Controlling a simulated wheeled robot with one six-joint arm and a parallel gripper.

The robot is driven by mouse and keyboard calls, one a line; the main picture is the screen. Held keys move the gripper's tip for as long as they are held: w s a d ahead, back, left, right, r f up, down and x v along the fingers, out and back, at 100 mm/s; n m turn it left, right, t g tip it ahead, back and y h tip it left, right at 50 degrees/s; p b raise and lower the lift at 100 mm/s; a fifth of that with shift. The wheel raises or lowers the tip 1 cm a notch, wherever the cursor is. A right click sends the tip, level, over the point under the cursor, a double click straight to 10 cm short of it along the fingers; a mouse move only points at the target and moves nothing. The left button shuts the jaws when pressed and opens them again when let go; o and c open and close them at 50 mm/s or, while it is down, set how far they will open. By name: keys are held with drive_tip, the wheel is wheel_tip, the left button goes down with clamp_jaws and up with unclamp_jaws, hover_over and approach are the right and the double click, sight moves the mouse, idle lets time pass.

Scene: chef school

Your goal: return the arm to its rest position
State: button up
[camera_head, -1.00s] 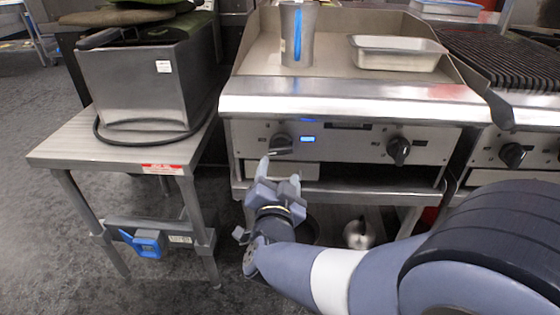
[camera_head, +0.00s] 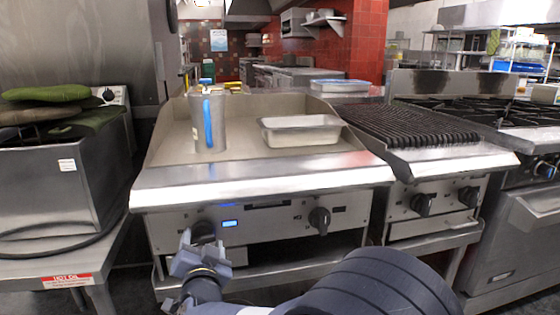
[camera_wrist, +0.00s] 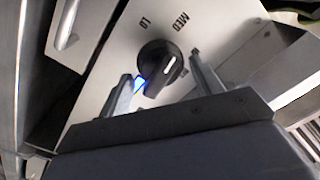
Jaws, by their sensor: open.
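My gripper (camera_head: 188,243) is open at the lower left of the head view, in front of the griddle's left control knob (camera_head: 203,231). In the wrist view the black knob (camera_wrist: 160,65) shows ahead of and between my two spread fingers (camera_wrist: 165,85), with LO and MED marks beside it. I cannot tell whether a finger touches the knob. Nothing is held. My arm reaches in from the bottom right of the head view. A blue light (camera_head: 230,223) glows on the panel right of the left knob.
The griddle (camera_head: 250,180) carries a metal cup (camera_head: 209,125) and a shallow metal pan (camera_head: 300,130). A second knob (camera_head: 319,220) sits right on the panel. A grill (camera_head: 410,130) stands to the right. A steel box (camera_head: 45,190) on a side table is at left.

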drive_tip(key=shift+x, duration=1.2)
